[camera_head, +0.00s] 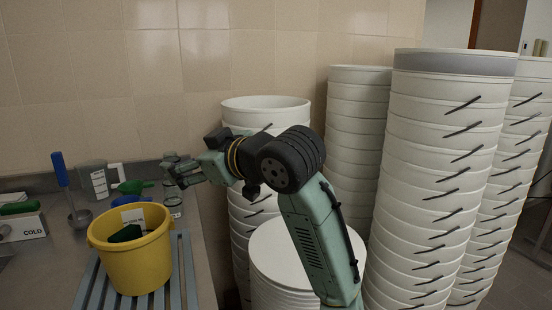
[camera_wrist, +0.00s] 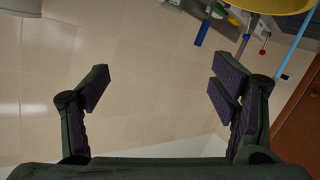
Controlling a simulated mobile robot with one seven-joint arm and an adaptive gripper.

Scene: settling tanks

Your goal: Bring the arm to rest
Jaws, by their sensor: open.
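My gripper (camera_head: 172,170) is raised above the back of the counter, behind and to the right of the yellow bucket in the head view. My arm bends out from the lower right, in front of the stacked white buckets, and its end points left. In the wrist view my gripper (camera_wrist: 162,87) has its two dark-padded fingers spread wide apart. Nothing is between them, and tiled wall shows through the gap.
A yellow bucket (camera_head: 130,258) with a green item inside stands on a slatted blue-grey rack (camera_head: 188,275). A ladle with a blue handle (camera_head: 60,170) and a green-topped bottle (camera_head: 132,187) are behind. Tall white bucket stacks (camera_head: 440,150) crowd the right.

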